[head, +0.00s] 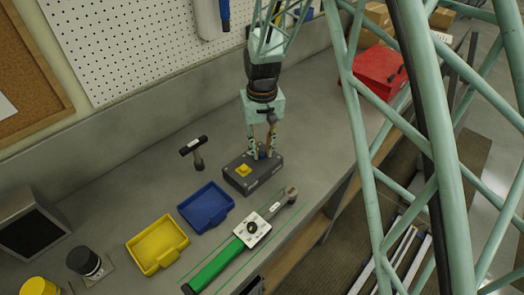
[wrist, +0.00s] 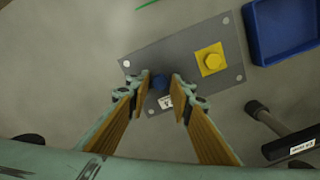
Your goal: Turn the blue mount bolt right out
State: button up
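The blue mount bolt (wrist: 159,83) sits on a dark grey turret plate (wrist: 195,82) in the wrist view, near the plate's edge closest to my gripper. In the head view the plate (head: 263,177) lies on the bench and a little of the blue bolt (head: 262,154) shows between the fingers. My gripper (wrist: 163,90) points down over the plate, one finger on each side of the bolt. The fingers stand apart, with a narrow gap seeming to show beside the bolt. The bolt's lower part is hidden. My gripper (head: 263,153) also shows in the head view.
A yellow square piece (wrist: 211,59) is on the plate beside the bolt. A red box (head: 380,70) stands at the back right.

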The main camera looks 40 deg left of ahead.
jog(key=shift+m, duration=0.6)
jog(key=c, duration=0.6)
jog(key=shift+o, duration=0.2)
jog(key=shift+n, duration=0.3)
